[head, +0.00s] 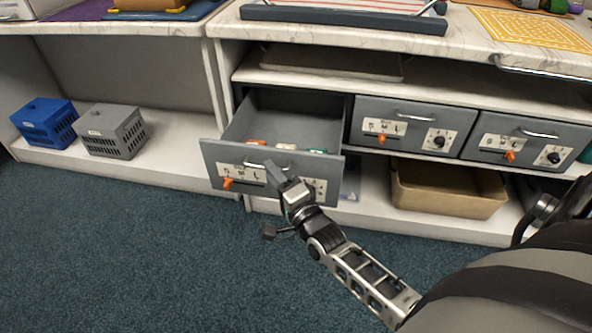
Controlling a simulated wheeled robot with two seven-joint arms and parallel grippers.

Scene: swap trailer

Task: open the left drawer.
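The left drawer (222,160) is a grey drawer in the cabinet under the counter. It is pulled well out, and its inside shows from above. Several small orange, white and green items (286,146) lie in it near the front. Its front carries a metal bar handle (250,165), a white label panel and an orange lever. My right gripper (276,172) reaches up from the lower right to the drawer front, at the right end of the handle. It covers part of the handle, and its grip there cannot be made out. My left gripper is not in view.
Two shut grey drawers (400,122) (525,142) are to the right. A tan bin (447,190) sits on the shelf below them. A blue basket (45,122) and a grey basket (111,131) stand on the low shelf at left. The carpet (130,260) in front is clear.

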